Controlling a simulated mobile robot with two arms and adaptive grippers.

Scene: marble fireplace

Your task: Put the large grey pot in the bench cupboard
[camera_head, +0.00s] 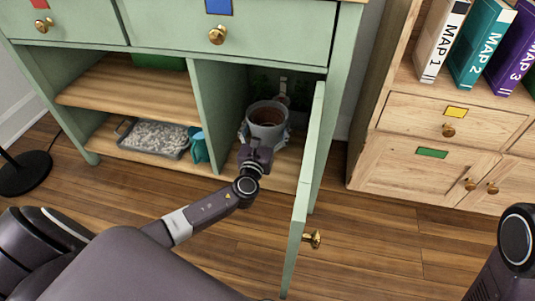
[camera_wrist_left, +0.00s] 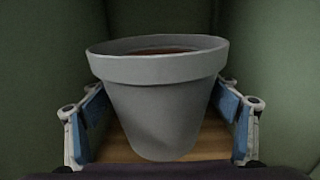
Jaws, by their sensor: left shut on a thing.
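The large grey pot (camera_head: 267,114), with brown soil inside, is upright in the right compartment of the green bench cupboard (camera_head: 222,105). My left gripper (camera_head: 264,134) reaches into that compartment and is shut on the pot. In the left wrist view the grey pot (camera_wrist_left: 160,90) sits between the two blue-padded fingers, with green walls on both sides and the wooden floor below. I cannot tell whether the pot's base touches that floor. The cupboard door (camera_head: 304,190) stands open to the right of my left arm. My right gripper is not in view.
The left side of the bench has a shelf (camera_head: 130,92), with a grey tray of pale pebbles (camera_head: 155,139) and a teal watering can (camera_head: 199,147) below. A wooden cabinet (camera_head: 440,150) with map binders stands at right. The open door's edge is close to my left arm.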

